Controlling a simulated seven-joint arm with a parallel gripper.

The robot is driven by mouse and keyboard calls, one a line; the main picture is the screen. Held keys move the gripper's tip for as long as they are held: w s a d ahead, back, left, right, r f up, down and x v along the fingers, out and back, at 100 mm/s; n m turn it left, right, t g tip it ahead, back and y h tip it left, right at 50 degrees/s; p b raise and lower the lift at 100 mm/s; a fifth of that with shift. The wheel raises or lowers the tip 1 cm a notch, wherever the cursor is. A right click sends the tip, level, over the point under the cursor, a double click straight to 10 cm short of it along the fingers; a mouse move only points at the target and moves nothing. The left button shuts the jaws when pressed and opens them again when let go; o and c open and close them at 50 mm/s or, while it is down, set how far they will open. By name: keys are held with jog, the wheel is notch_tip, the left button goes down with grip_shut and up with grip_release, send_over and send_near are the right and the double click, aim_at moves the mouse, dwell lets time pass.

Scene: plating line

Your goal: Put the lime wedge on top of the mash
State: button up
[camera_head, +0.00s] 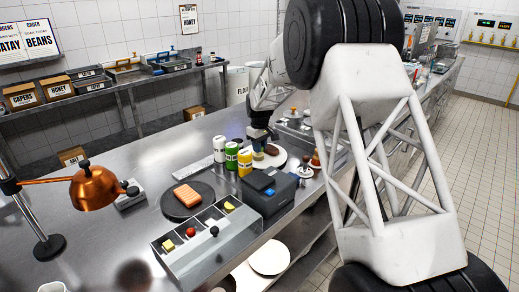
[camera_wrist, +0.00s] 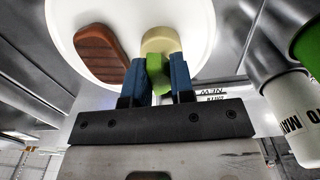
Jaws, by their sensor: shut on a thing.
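My gripper (camera_wrist: 160,78) has its blue fingers shut on the green lime wedge (camera_wrist: 156,70). The cream-coloured mash (camera_wrist: 160,40) is a rounded mound on the white plate (camera_wrist: 198,25), just beyond the fingertips in the wrist view. The wedge overlaps the mash's near edge in that view; I cannot tell whether they touch. In the head view my gripper (camera_head: 258,146) is low at the plate (camera_head: 279,161), beyond the dark box. The mash is not clearly seen there.
A brown grilled piece (camera_wrist: 102,52) lies on the plate beside the mash. White, green and yellow (camera_head: 245,162) containers stand close left of the gripper. A dark box (camera_head: 268,190) stands in front. Nearer are a compartment bin (camera_head: 215,250) and an orange fillet (camera_head: 187,195) on a round board.

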jog(key=shift+f, duration=0.55)
jog(key=shift+f, duration=0.15)
jog(key=o, duration=0.7)
notch_tip(320, 180, up, 12)
jog(key=shift+r, duration=0.2)
dwell(1.0)
